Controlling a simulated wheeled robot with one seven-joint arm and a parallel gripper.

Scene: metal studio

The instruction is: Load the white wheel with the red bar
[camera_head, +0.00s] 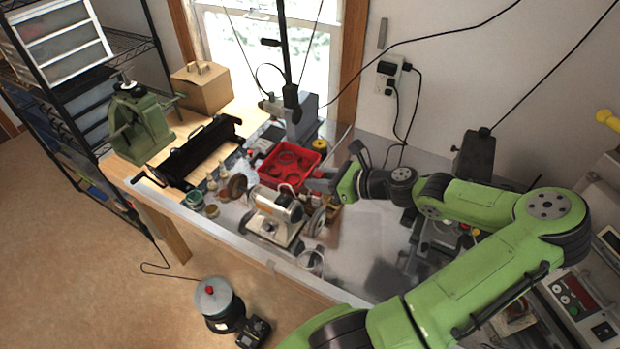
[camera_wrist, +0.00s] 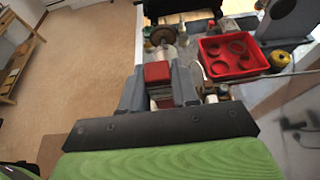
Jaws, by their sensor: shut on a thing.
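My gripper (camera_wrist: 159,88) is shut on the red bar (camera_wrist: 157,72), whose red end shows between the two grey fingers in the wrist view. In the head view my gripper (camera_head: 318,182) is above the right side of the bench machine, just right of the red tray. The white bench machine (camera_head: 279,206) has a wheel at each end. The left wheel (camera_head: 237,185) looks brownish and also shows in the wrist view (camera_wrist: 162,35). The right wheel (camera_head: 317,221) looks pale grey in the head view, below my gripper. I cannot tell surely which wheel is the white one.
A red tray (camera_head: 268,172) with round parts stands behind the machine. Small jars (camera_head: 194,199) stand to its left, and a yellow roll (camera_head: 319,145) behind the tray. Cables hang over the bench. The grey bench top (camera_head: 365,225) is fairly clear right of the machine.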

